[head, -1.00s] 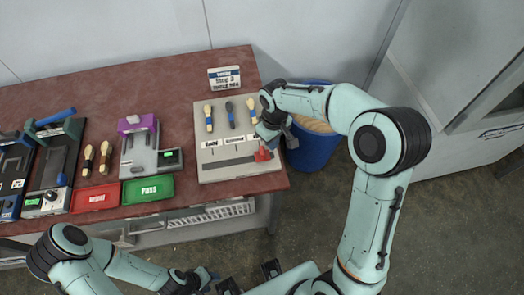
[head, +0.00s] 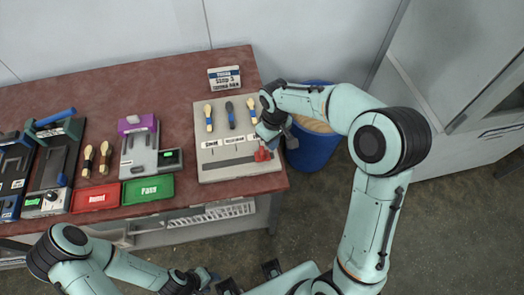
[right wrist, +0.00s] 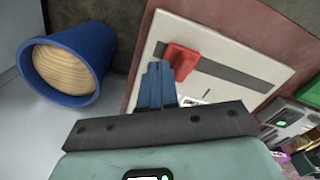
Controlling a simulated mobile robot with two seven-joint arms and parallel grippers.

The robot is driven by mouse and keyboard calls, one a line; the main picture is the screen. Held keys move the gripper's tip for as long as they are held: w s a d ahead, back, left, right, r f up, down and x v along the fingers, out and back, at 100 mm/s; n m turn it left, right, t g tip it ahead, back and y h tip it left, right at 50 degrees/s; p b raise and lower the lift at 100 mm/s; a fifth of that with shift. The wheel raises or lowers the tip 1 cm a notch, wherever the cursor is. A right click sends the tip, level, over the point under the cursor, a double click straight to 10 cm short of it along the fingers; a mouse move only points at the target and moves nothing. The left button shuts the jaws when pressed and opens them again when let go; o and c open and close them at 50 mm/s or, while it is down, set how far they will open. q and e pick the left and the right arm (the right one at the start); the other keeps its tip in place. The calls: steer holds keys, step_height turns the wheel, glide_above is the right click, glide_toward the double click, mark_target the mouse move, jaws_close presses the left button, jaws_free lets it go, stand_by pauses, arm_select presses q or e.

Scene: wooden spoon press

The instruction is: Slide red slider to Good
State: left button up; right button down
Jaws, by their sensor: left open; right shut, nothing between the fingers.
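The red slider (head: 262,155) is at the right end of the dark slot (head: 225,162) in the pale grey board (head: 207,174). It also shows in the right wrist view (right wrist: 183,57), with the slot running off to the right. My right gripper (head: 272,140) is shut and empty, its blue fingertips (right wrist: 158,76) right beside the slider; I cannot tell whether they touch. Several white labels (head: 210,144) lie above the slot; their words are too small to read surely, and the arm hides the rightmost. My left gripper (head: 208,278) is open, low in front of the table.
A blue bin (head: 312,155) stands right of the table. Red (head: 97,197) and green (head: 148,190) trays and a grey device with a purple part (head: 137,123) are left of the board.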

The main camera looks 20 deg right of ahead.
arm_select(q)
steer(key=shift+f, duration=0.1)
arm_select(e)
steer(key=shift+f, duration=0.15)
stand_by(0.3)
arm_select(q)
steer(key=shift+s+f+b, duration=0.4)
steer(key=shift+f+b, duration=0.2)
steer(key=shift+f, duration=0.05)
arm_select(e)
steer(key=shift+f, duration=0.95)
steer(key=shift+a, duration=0.1)
